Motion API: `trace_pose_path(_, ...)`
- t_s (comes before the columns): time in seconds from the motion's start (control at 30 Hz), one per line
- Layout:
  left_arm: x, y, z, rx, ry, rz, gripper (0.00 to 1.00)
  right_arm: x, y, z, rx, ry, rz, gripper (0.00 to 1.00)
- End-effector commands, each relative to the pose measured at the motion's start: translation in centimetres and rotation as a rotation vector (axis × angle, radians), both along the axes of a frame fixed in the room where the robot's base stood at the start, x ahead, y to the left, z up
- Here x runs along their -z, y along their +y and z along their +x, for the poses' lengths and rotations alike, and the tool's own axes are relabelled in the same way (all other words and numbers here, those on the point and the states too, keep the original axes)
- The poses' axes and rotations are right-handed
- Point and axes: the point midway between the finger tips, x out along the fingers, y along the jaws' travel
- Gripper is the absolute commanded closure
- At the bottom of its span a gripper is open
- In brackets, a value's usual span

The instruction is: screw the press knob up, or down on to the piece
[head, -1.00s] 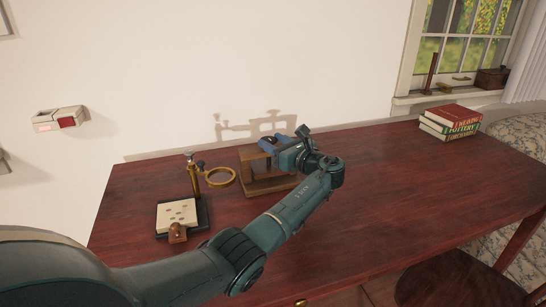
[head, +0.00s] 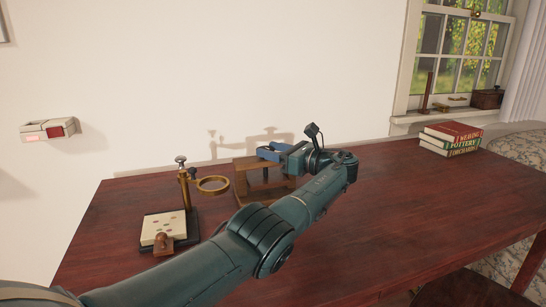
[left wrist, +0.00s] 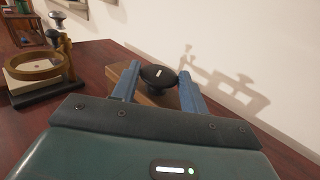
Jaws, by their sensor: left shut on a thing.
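The wooden press (head: 240,183) stands on the desk near the wall, partly hidden behind my left arm. My left gripper (head: 268,151) is at the top of the press, with its blue fingers pointing left. In the left wrist view the dark round press knob (left wrist: 158,76), with a small white mark, sits between the two fingers. My left gripper is shut on the knob. A wooden bar of the press shows beneath it. The knob is hidden in the head view, and the piece cannot be made out. My right gripper is not in view.
Left of the press, a stand with a brass ring (head: 199,189) holds a pale card (head: 164,227). A small brown stamp-like object (head: 163,243) is at its front. Books (head: 451,138) lie at the back right. The right side of the desk is clear.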

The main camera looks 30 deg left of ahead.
Motion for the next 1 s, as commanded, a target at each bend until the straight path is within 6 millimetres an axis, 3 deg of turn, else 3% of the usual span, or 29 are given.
trace_pose_path(0.47, -0.01, 0.12, -0.03, -0.008, 0.0, -0.001, 0.79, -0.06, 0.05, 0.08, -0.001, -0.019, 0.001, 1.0)
trace_pose_path(0.5, -0.01, 0.13, -0.03, -0.008, 0.0, -0.001, 0.55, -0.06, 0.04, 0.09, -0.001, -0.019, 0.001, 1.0)
trace_pose_path(0.77, 0.0, 0.08, -0.02, -0.007, 0.0, -0.001, 0.34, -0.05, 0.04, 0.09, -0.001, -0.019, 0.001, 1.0)
trace_pose_path(1.0, 0.0, 0.05, -0.01, -0.006, 0.0, -0.001, 0.34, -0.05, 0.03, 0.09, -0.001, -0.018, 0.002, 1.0)
